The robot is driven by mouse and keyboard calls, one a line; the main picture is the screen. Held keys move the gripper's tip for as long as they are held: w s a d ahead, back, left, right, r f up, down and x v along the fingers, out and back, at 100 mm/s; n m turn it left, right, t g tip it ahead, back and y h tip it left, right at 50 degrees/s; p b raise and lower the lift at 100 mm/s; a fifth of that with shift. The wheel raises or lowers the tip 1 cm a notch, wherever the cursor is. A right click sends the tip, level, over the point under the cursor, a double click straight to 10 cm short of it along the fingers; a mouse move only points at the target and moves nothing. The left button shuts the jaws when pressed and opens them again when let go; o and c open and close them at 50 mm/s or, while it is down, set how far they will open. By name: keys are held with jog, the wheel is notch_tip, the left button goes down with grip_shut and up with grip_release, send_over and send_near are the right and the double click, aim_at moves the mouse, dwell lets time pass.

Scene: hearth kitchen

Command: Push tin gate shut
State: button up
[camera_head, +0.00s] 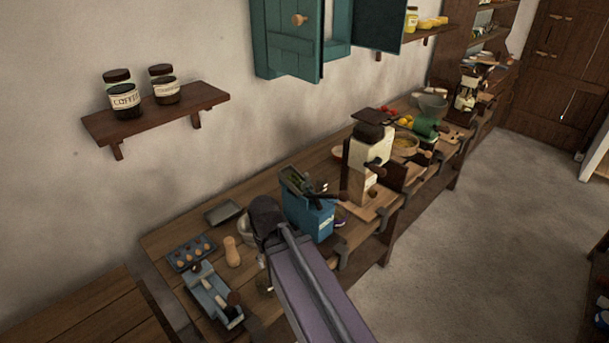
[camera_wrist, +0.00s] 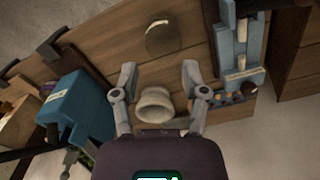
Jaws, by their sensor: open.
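A blue tin (camera_head: 308,217) with a pale label stands on the wooden counter, and it also shows at the left of the wrist view (camera_wrist: 80,105). Its top looks open, with a greenish inside and dark parts across it. I cannot clearly make out which part is its gate. My gripper (camera_wrist: 159,72) is open and empty, with its fingers apart over the counter beside the tin. In the head view my gripper is a dark shape left of the tin, partly hidden by my arm. I cannot tell whether it touches the tin.
A pale round vessel (camera_wrist: 155,104) lies below my gripper, near a clear round glass (camera_wrist: 163,38). A wooden peg (camera_head: 232,252), an egg tray (camera_head: 192,252) and a blue-grey device (camera_head: 213,294) stand left. A cream grinder (camera_head: 360,165) stands right of the tin.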

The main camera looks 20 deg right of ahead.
jog(key=shift+o, duration=0.6)
jog(key=shift+w, duration=0.1)
notch_tip(320, 180, up, 17)
jog(key=m+t+p, duration=0.2)
jog(key=m+p, duration=1.4)
jog(key=p, duration=0.1)
send_over(306, 173)
jog(key=s, duration=0.2)
jog(key=shift+s+d+r, duration=0.15)
jog(key=shift+s+d, duration=0.05)
jog(key=shift+d, duration=0.1)
jog(key=shift+f, duration=0.2)
jog(key=w+f+b, duration=0.1)
jog(key=f+b, duration=0.7)
jog(key=b, duration=0.1)
jog(key=w+f+b, duration=0.1)
jog(key=f+b, duration=0.3)
jog(key=f, duration=0.1)
jog(key=shift+w+a+f+b, duration=0.1)
jog(key=shift+w+a+b, duration=0.15)
jog(key=shift+w+b, duration=0.05)
